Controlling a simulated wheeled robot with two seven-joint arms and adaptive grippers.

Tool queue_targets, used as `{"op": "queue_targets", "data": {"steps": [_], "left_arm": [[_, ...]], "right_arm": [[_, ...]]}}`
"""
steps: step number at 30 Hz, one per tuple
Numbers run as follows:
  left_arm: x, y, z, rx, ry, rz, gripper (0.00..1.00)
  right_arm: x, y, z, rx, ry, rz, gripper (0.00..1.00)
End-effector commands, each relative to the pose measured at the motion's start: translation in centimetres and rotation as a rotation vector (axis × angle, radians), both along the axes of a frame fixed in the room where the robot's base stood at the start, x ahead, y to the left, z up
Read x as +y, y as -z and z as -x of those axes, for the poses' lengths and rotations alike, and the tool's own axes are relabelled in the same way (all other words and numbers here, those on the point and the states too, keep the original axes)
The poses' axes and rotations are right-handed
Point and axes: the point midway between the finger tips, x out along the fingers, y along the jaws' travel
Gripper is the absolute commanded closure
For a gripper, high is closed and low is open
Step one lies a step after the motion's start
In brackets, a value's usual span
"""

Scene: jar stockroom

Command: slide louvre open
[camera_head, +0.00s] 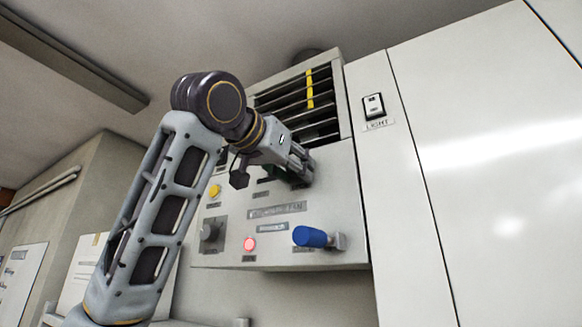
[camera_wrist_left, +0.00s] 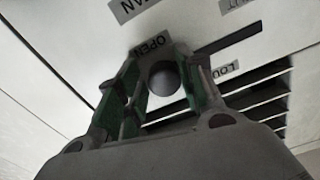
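The louvre (camera_head: 300,102) is at the top of the wall panel in the head view; dark gaps show between its slats. A yellow strip crosses the slats. Its slats also show at lower right in the left wrist view (camera_wrist_left: 245,105). A round grey knob (camera_wrist_left: 163,78) sits beside the OPEN label (camera_wrist_left: 150,46). My left gripper (camera_wrist_left: 161,70) has its green fingers close around the knob, one on each side, and appears shut on it. In the head view my left gripper (camera_head: 299,166) is at the panel just below the louvre, hiding the knob. My right gripper is not in view.
The panel (camera_head: 335,210) below carries a blue handle (camera_head: 312,237), a lit red button (camera_head: 250,244), a yellow button (camera_head: 215,190) and a dark rotary knob (camera_head: 210,233). A light switch (camera_head: 373,105) is to the right. Smooth white wall panels fill the right side.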

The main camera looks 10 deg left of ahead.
Motion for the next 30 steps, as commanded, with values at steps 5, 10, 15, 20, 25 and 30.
{"op": "queue_targets", "data": {"steps": [5, 10, 15, 20, 25, 30], "left_arm": [[0.1, 0.0, 0.0, -0.001, -0.001, 0.001, 0.49], [0.1, -0.1, 0.0, -0.002, -0.002, 0.003, 0.49], [0.2, -0.1, 0.2, -0.002, -0.001, 0.003, 0.49], [0.5, -0.2, 1.2, -0.004, -0.001, 0.002, 0.49], [1.2, -0.2, 3.0, -0.005, -0.001, 0.003, 0.49], [2.0, -0.2, 5.4, -0.005, -0.002, 0.002, 0.49]], "right_arm": [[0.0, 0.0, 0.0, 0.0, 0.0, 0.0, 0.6], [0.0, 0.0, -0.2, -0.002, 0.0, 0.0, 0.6], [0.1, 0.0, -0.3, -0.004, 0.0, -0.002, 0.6], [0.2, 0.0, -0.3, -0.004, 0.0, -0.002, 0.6], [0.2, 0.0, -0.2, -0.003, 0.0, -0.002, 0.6], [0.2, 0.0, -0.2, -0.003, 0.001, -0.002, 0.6]]}}
